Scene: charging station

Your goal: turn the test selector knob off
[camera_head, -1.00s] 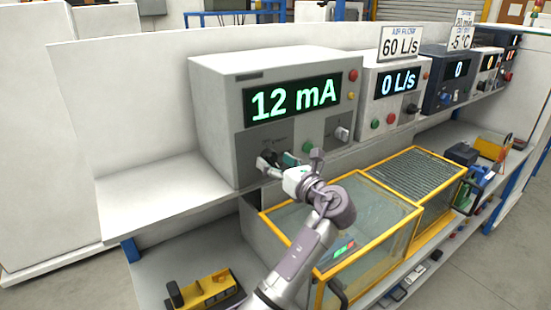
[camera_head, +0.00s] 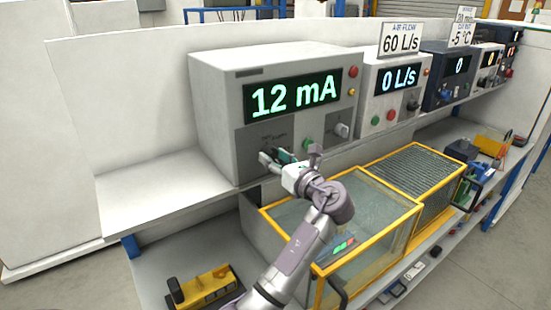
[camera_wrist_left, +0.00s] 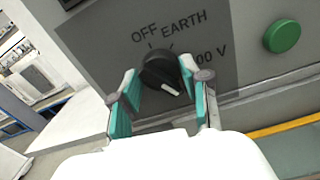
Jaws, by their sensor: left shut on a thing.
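The test selector knob (camera_wrist_left: 160,74) is black with a white mark on its lower right side in the left wrist view. It sits on the dark grey panel, below the printed labels OFF, EARTH and one ending in "00 V". My left gripper (camera_wrist_left: 161,78) has one teal-padded finger on each side of the knob and is shut on it. In the head view my left gripper (camera_head: 275,159) is at the lower front of the grey tester (camera_head: 215,100), whose display reads 12 mA. The knob is mostly hidden there. My right gripper is not in view.
A green button (camera_wrist_left: 282,36) is right of the knob. A yellow-framed clear box (camera_head: 375,205) stands below the tester, under my left arm. Other instruments, including one (camera_head: 385,105) reading 0 L/s, stand to the right. The shelf (camera_head: 160,190) left of the tester is clear.

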